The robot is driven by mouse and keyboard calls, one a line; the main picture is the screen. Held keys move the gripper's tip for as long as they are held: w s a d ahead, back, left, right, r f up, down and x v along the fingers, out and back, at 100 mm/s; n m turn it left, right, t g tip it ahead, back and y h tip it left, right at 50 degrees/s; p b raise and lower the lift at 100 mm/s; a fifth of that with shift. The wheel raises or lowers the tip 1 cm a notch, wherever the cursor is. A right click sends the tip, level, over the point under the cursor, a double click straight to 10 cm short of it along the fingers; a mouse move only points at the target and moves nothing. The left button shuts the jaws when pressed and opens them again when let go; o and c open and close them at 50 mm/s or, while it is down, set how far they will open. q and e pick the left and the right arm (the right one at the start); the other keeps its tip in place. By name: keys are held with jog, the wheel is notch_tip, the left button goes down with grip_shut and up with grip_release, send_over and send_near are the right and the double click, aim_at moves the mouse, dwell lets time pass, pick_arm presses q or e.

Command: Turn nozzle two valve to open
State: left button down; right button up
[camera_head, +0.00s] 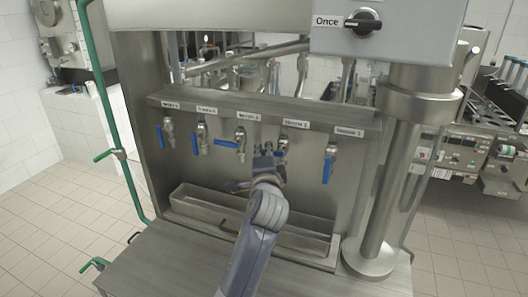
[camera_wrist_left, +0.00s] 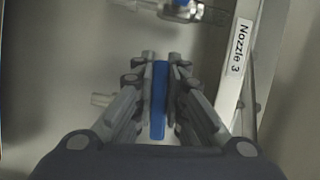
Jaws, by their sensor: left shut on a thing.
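The nozzle two valve is on the steel panel below its label (camera_head: 296,124). A bit of its blue handle (camera_head: 279,153) shows beside my left gripper (camera_head: 266,152); the gripper hides much of the valve. In the left wrist view, the blue handle (camera_wrist_left: 158,112) lies between the fingers of my left gripper (camera_wrist_left: 161,62), which is shut on it. A pale spout (camera_wrist_left: 102,99) sticks out to the left of the fingers. My right gripper is not in view.
The nozzle three valve (camera_head: 241,147) is close on the left, its blue handle sideways. The nozzle one handle (camera_head: 328,170) hangs down on the right. A steel trough (camera_head: 190,212) lies below, and a thick steel post (camera_head: 388,210) stands at the right.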

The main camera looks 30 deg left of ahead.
aim_at(282, 161)
pick_arm(q)
jog(key=shift+w+d+f+n+g+h, duration=0.2)
jog(key=shift+d+f+n+h, duration=0.35)
jog(key=shift+n+h, duration=1.1)
jog(key=shift+w+d+f+n+g+h, duration=0.1)
jog(key=shift+w+d+f+n+h, duration=0.45)
jog(key=shift+n, duration=1.85)
jog(key=shift+s+d+f+n+g+h, duration=0.1)
jog(key=shift+d+f+n+h, duration=0.45)
jog(key=shift+n+h, duration=1.2)
jog(key=shift+d+r+n+y, duration=0.25)
jog(key=shift+n+y, duration=0.1)
jog(key=shift+n, duration=0.05)
jog(key=c, duration=1.8)
grip_release()
jog(key=shift+o, duration=1)
jog(key=shift+s+a, duration=0.1)
jog(key=shift+a, duration=0.05)
